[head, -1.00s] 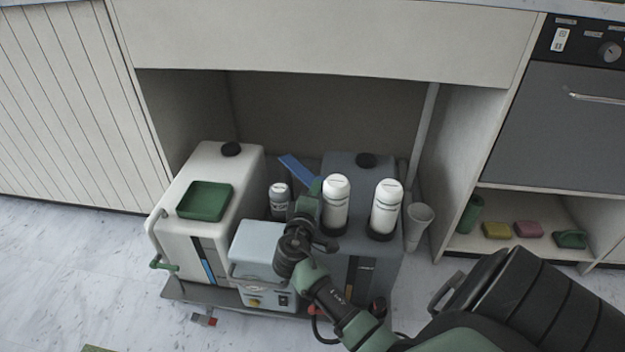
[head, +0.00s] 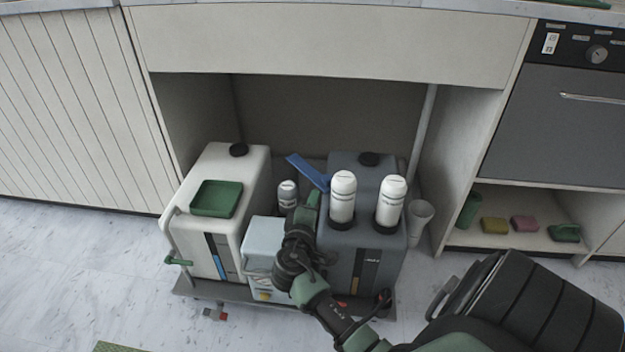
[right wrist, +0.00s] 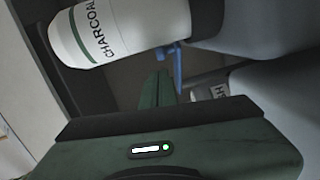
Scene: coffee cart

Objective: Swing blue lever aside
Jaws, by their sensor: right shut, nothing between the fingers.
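The blue lever (head: 307,171) lies slanted at the back of the cart, between the white tank and the dark grey tank. Its near end reaches close to the left white bottle. In the right wrist view the blue lever (right wrist: 177,68) shows just past my fingertips. My right gripper (head: 313,198) is shut and empty, in the gap between the small capped bottle and the left white bottle. Its fingertips (right wrist: 158,86) are close to the lever's near end; I cannot tell whether they touch it. My left gripper is not in view.
The left white bottle (head: 343,194), labelled charcoal in the wrist view, stands close to my gripper's right. A small bottle (head: 287,193) stands to its left. The white tank (head: 255,165), dark grey tank (head: 355,245) and light blue box (head: 262,237) crowd the cart. A counter panel (head: 320,40) overhangs behind.

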